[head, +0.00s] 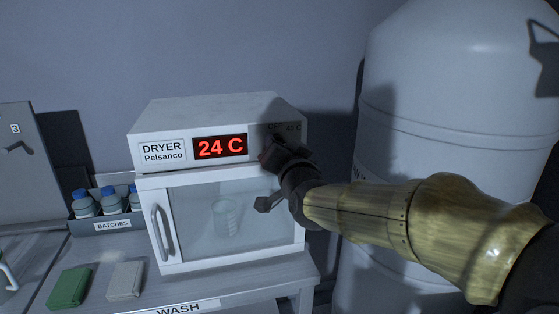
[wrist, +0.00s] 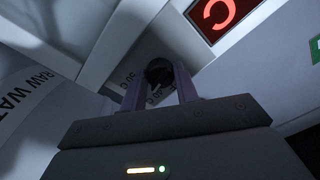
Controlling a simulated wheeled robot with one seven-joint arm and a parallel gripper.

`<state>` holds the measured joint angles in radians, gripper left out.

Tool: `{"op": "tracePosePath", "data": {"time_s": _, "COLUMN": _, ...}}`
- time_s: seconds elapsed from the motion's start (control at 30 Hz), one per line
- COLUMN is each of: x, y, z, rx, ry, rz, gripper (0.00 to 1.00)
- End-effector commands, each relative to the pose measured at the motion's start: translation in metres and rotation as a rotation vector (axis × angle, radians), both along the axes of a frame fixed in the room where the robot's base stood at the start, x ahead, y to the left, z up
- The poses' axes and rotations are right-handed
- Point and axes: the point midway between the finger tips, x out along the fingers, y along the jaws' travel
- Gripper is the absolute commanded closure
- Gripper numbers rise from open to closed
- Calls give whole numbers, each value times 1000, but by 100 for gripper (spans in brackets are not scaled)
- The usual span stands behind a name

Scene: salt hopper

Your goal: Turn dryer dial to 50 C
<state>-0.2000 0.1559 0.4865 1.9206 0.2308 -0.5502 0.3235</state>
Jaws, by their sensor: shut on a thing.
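The white dryer (head: 160,116) stands on a bench in the head view, and its red display (head: 220,147) reads 24 C. The display shows partly in the wrist view (wrist: 222,14). My gripper (head: 268,152) is at the right end of the dryer's front panel and covers the dial in the head view. In the wrist view the dark round dial (wrist: 158,72) sits between my two fingers, which are shut on it. Scale marks, one reading 50 C, show beside the fingers. The dial's pointer cannot be made out.
The dryer's glass door (head: 190,215) is closed with a beaker (head: 225,218) inside. A large white tank (head: 440,110) stands close on the right. A batches rack (head: 113,225) with blue-capped bottles, a green block (head: 69,287) and a pale block (head: 125,281) are at left.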

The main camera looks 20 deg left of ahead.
Motion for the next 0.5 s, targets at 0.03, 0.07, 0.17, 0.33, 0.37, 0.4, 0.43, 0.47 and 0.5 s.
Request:
{"op": "tracePosePath", "data": {"time_s": 0.03, "x": 0, "y": 0, "z": -5, "rx": 38, "ry": 22, "rz": 0, "gripper": 92}}
{"op": "tracePosePath", "data": {"time_s": 0.07, "x": 0, "y": 0, "z": -5, "rx": 60, "ry": 37, "rz": 0, "gripper": 92}}
{"op": "tracePosePath", "data": {"time_s": 0.17, "x": 0, "y": 0, "z": -4, "rx": 131, "ry": 79, "rz": 0, "gripper": 92}}
{"op": "tracePosePath", "data": {"time_s": 0.33, "x": 0, "y": 0, "z": -4, "rx": 229, "ry": 140, "rz": 0, "gripper": 92}}
{"op": "tracePosePath", "data": {"time_s": 0.37, "x": 0, "y": 0, "z": -4, "rx": 241, "ry": 149, "rz": 0, "gripper": 92}}
{"op": "tracePosePath", "data": {"time_s": 0.4, "x": 0, "y": 0, "z": -3, "rx": 256, "ry": 160, "rz": 0, "gripper": 92}}
{"op": "tracePosePath", "data": {"time_s": 0.43, "x": 0, "y": 0, "z": -3, "rx": 267, "ry": 166, "rz": 1, "gripper": 92}}
{"op": "tracePosePath", "data": {"time_s": 0.47, "x": 0, "y": 0, "z": -3, "rx": 277, "ry": 172, "rz": 0, "gripper": 92}}
{"op": "tracePosePath", "data": {"time_s": 0.5, "x": 0, "y": 0, "z": -3, "rx": 289, "ry": 179, "rz": 0, "gripper": 92}}
